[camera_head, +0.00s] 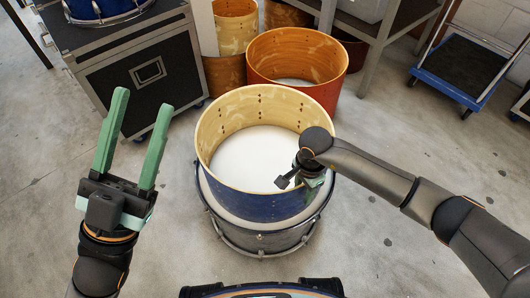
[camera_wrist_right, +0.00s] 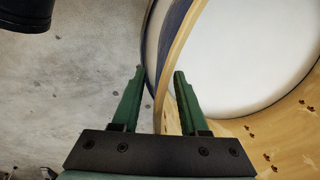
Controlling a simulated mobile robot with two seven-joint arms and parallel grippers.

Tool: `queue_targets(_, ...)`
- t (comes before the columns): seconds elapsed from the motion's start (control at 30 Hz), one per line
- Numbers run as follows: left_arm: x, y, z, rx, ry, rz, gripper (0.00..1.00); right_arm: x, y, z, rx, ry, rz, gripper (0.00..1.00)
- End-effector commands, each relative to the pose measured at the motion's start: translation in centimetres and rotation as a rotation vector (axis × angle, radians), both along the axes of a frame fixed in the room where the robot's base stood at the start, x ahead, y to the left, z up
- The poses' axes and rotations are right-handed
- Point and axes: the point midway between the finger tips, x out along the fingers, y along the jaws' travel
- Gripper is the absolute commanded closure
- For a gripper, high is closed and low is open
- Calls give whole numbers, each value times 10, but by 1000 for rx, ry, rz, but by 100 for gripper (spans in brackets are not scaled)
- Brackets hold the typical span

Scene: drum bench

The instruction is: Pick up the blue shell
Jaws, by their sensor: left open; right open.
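The blue shell (camera_head: 235,198), an open cylinder with a blue outside and pale wood inside, stands upright on a dark drum (camera_head: 262,241). The drum's white head shows through it. My right gripper (camera_head: 306,178) is at the shell's near right rim, its fingers mostly hidden in the head view. In the right wrist view, my right gripper (camera_wrist_right: 159,76) is open, with the shell's rim (camera_wrist_right: 177,45) running between its two fingers. Contact cannot be told. My left gripper (camera_head: 139,122) is open and empty, pointing up, left of the shell and apart from it.
An orange-red shell (camera_head: 318,97) stands just behind, with a tan shell (camera_head: 236,30) further back. A black case (camera_head: 145,75) carrying a blue drum (camera_head: 104,8) is at back left. A blue trolley (camera_head: 458,75) is at back right. Floor to either side is clear.

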Motion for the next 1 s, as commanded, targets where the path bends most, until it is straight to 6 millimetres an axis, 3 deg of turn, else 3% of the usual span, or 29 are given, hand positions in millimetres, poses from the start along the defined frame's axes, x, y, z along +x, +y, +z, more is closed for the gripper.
queue_targets(0.1, 1, 0, -10, -9, 9, -7, 50, 0, 1, -20, 2, 1, 0, 56)
queue_targets(0.37, 1, -1, -10, -5, 15, -13, 50, 0, 1, -21, 2, -1, 0, 57)
queue_targets(0.73, 0, -2, -10, -1, 11, -16, 50, 0, 0, -21, 0, -1, 0, 99)
queue_targets(1.0, 0, -2, -10, -1, 10, -15, 50, 0, 0, -21, 0, -1, 0, 100)
